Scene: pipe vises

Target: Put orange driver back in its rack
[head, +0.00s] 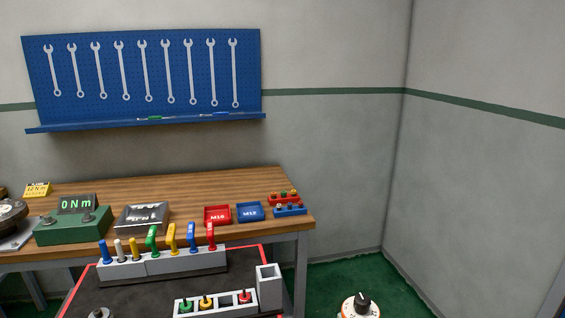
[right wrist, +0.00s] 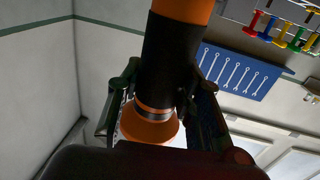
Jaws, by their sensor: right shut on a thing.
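The orange driver (right wrist: 180,50), with a black grip band and an orange flared end, fills the middle of the right wrist view. My right gripper (right wrist: 165,90) is shut on it, with a finger on each side of the black part. The driver's far end runs out of the frame. In the head view, a pale rack (head: 215,294) at the bottom holds green, yellow and red knobbed pieces, with a bare cell between the yellow and red ones. I cannot tell whether it is the orange driver's rack. My left gripper is not in view.
Behind it, a long grey rack (head: 185,263) holds several coloured handles. A tall grey box (head: 268,286) stands at the pale rack's right end. The wooden bench (head: 190,185) bears a green meter (head: 75,225) and trays.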

